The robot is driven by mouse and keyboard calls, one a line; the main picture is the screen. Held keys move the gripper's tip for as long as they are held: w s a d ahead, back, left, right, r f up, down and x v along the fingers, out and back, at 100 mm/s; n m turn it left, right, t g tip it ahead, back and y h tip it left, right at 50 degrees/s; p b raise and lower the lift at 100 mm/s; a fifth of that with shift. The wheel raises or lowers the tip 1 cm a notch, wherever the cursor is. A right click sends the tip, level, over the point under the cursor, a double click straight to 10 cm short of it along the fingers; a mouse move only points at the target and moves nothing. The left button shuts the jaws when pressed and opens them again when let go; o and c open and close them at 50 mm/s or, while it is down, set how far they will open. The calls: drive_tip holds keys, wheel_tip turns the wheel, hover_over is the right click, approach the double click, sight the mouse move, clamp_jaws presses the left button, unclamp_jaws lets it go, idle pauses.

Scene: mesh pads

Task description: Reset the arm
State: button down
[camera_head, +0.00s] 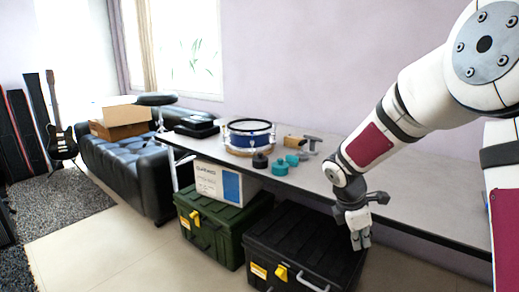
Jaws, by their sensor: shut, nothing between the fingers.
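My gripper (361,240) hangs at the end of my white and maroon arm, pointing down past the front edge of the long grey table (426,185). Its fingers are together with nothing between them. It is in front of the table, just right of and above the black case on the floor. My arm reaches in from the upper right of the view.
A blue snare drum (249,134), teal and dark small items (280,167) and a hammer-like tool (311,142) are on the table. A green case (215,225) and a black case (305,245) stand below. The table's right part is clear. A black sofa (135,165) is left.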

drive_tip(key=s+a+r+m, duration=0.1)
drive_tip(key=s+r+m, duration=0.45)
drive_tip(key=s, duration=0.35)
drive_tip(key=s+r+m, duration=0.4)
drive_tip(key=s+r, duration=0.3)
drive_tip(key=s, duration=0.3)
drive_tip(key=s+a+m+g+y, duration=0.1)
drive_tip(key=s+a+m+y, duration=0.2)
drive_tip(key=s, duration=0.7)
drive_tip(key=s+a+m+y, duration=0.1)
drive_tip(key=s+a+m, duration=0.2)
drive_tip(key=s+m, duration=0.5)
wheel_tip(320, 180, up, 30)
drive_tip(key=s+n+t+p, duration=0.1)
drive_tip(key=n+t+p, duration=0.1)
drive_tip(key=p, duration=2.5)
drive_tip(key=shift+s+d+t+p, duration=0.35)
drive_tip(key=shift+s+t+p, duration=0.05)
drive_tip(key=shift+t, duration=0.5)
